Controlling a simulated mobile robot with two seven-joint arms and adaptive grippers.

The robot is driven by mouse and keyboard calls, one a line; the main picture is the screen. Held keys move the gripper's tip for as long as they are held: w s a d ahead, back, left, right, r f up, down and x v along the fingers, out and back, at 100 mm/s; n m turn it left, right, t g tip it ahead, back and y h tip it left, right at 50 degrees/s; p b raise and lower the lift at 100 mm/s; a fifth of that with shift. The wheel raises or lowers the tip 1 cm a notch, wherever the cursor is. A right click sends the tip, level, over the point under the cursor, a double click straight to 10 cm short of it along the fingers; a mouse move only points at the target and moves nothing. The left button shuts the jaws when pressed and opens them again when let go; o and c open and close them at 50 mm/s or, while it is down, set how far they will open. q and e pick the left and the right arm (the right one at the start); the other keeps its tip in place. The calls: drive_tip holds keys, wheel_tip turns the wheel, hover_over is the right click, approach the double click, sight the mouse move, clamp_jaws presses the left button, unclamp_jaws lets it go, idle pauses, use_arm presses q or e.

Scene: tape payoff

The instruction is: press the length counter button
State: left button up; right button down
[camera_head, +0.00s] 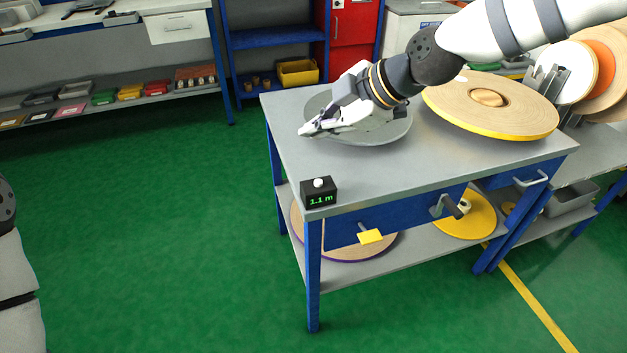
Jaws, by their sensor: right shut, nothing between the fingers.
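The length counter (319,196) is a small black box on the front left corner of the grey bench top. Its green display reads 1.1 m. A white round button (318,183) sits on top of it. My right gripper (304,131) is shut and empty.
A large tape roll with a yellow rim (507,135) lies on the bench at the right. A crank handle (450,206) and a yellow tab (370,236) stick out at the bench front. Discs lie on the lower shelf. The green floor at left is clear.

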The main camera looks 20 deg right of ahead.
sight(317, 184)
use_arm(q)
drive_tip(key=shift+d, duration=0.1)
use_arm(e)
drive_tip(key=shift+d, duration=0.1)
